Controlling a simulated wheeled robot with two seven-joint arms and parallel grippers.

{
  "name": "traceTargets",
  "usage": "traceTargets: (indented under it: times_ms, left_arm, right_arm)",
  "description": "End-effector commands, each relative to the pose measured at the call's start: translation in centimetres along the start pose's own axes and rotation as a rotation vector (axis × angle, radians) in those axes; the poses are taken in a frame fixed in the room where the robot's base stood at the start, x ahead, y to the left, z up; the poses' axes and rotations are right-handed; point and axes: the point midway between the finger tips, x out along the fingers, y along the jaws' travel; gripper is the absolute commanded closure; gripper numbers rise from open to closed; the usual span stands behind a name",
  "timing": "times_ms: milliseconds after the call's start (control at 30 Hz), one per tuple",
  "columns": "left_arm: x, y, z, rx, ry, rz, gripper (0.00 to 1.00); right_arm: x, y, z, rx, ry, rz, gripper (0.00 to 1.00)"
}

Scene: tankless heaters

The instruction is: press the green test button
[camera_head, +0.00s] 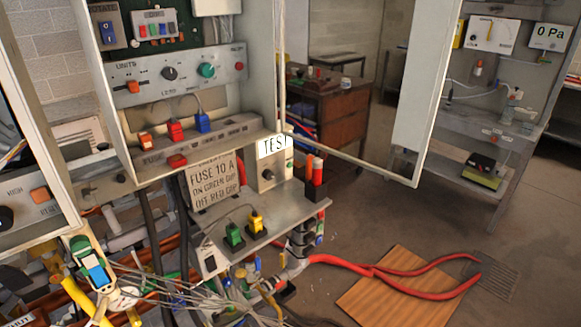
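A white sign reading TEST (274,145) is on a grey box at the right end of the open cabinet. Below it, the box's face (268,162) carries a dark round knob (268,176) and a small green spot (289,165) at its right edge, too small to tell if it is a button. A larger round green button or knob (206,71) is on the UNITS panel above. I can make out neither gripper clearly, and nothing is seen touching the box.
A sign about a fuse (214,181) leans left of the TEST box. A ledge (262,222) with green and yellow plugs juts out below. Red hoses (340,262) and loose wires (215,300) crowd the lower area. A cabinet door (424,90) stands open at right.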

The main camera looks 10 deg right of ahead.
Motion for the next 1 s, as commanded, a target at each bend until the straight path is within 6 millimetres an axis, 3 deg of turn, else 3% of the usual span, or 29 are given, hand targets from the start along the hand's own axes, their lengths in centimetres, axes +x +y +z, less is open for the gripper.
traceTargets:
  times_ms: [67, 333, 1000]
  left_arm:
    - [0.00, 0.01, 0.00, 0.000, 0.000, 0.000, 0.66]
    - [0.00, 0.02, -0.01, 0.000, 0.000, 0.000, 1.00]
    - [0.00, 0.04, -0.01, 0.000, 0.000, 0.001, 1.00]
  right_arm:
    - [0.00, 0.01, 0.00, 0.000, 0.000, 0.000, 1.00]
    - [0.00, 0.02, 0.00, 0.000, 0.000, 0.000, 1.00]
    - [0.00, 0.04, -0.01, 0.000, 0.000, 0.000, 1.00]
